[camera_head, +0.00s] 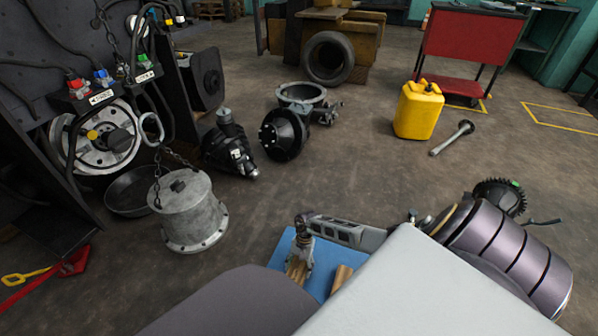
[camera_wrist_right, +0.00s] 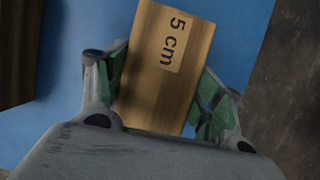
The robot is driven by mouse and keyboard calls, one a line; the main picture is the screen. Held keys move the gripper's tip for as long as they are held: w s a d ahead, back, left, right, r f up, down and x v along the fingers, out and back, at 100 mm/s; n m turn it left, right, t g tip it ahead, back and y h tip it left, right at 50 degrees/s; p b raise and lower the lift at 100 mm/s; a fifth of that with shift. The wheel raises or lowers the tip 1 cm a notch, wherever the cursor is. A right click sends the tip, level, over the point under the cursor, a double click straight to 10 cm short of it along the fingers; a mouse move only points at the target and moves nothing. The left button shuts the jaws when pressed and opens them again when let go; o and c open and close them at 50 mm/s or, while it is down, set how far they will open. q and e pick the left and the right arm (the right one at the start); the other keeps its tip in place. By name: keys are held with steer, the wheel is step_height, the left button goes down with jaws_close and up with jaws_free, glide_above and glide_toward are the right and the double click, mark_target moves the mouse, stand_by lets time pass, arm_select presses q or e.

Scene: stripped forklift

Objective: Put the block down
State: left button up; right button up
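A wooden block marked "5 cm" (camera_wrist_right: 158,75) lies between the two fingers of my right gripper (camera_wrist_right: 160,88) in the right wrist view. The green finger pads lie along its two long sides and look in contact. In the head view my right gripper (camera_head: 303,245) points down over the blue surface (camera_head: 283,250), with the wooden block (camera_head: 297,271) at its fingertips. Whether the block touches the blue surface is hard to tell. A second wooden piece (camera_head: 342,278) is to its right, partly hidden by my arm. My left gripper is not visible.
A grey metal housing (camera_head: 187,210) stands on the floor left of the blue surface. A dark brown wooden piece (camera_wrist_right: 18,50) lies at the left in the wrist view. A yellow canister (camera_head: 418,110) and black drive parts (camera_head: 284,134) are farther back.

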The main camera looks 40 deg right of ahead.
steer(key=o, duration=0.5)
steer(key=shift+c, duration=0.2)
steer(key=shift+r, duration=0.1)
steer(key=shift+p+v, duration=0.4)
steer(key=shift+v, duration=0.45)
steer(key=p+v, duration=0.3)
steer(key=v, duration=0.5)
steer(key=shift+d+r, duration=0.15)
steer(key=shift+r, duration=0.1)
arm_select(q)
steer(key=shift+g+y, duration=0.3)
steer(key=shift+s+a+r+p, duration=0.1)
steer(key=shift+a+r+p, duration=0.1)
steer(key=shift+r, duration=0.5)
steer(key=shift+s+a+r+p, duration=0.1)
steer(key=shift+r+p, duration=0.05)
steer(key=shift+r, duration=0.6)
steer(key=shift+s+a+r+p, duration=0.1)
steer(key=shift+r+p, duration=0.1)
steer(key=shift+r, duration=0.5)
arm_select(e)
steer(key=shift+v, duration=0.9)
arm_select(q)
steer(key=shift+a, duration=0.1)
